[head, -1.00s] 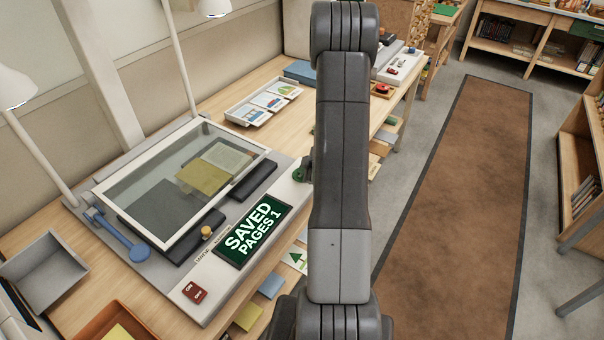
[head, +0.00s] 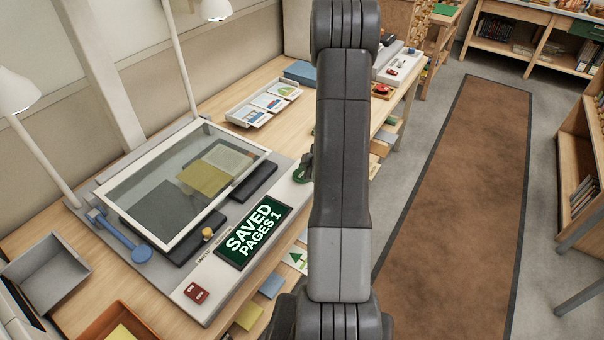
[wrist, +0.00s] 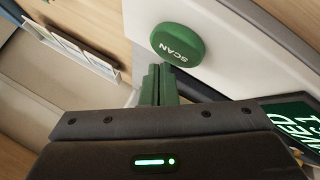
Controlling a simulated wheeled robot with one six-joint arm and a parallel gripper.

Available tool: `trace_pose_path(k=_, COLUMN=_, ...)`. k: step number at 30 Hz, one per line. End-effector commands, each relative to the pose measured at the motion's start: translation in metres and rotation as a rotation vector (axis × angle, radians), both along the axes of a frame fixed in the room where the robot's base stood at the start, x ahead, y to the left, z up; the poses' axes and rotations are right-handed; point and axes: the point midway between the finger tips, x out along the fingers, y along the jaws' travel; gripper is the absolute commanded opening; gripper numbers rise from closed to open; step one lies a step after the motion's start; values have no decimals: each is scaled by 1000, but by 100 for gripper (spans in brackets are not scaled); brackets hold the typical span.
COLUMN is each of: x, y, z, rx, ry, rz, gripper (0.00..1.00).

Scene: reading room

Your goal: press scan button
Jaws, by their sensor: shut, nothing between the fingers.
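The green round scan button (wrist: 177,44), marked SCAN, sits on the pale front panel of the scanner. My gripper (wrist: 158,75) is shut and empty, its green fingertips just short of the button in the wrist view; I cannot tell if they touch it. In the head view the scan button (head: 301,175) shows partly, with the gripper's tip close by and the rest hidden behind my arm. The scanner (head: 110,182) has a glass lid over pages. Its green display (head: 253,232) reads "SAVED PAGES 1".
A red switch (head: 196,293) and a blue-knobbed lever (head: 141,253) are on the scanner. A grey tray (head: 45,270) and an orange tray (head: 95,328) stand at the left front. A white tray of picture cards (head: 240,116) lies behind. The brown floor runner (head: 460,190) is clear.

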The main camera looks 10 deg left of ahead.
Motion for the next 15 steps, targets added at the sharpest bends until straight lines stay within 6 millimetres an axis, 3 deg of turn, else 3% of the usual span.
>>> trace_pose_path(k=5, x=0, y=0, z=6, rx=0, ry=0, rz=0, gripper=0)
trace_pose_path(k=15, x=0, y=0, z=41, rx=0, ry=-1, rz=1, gripper=0)
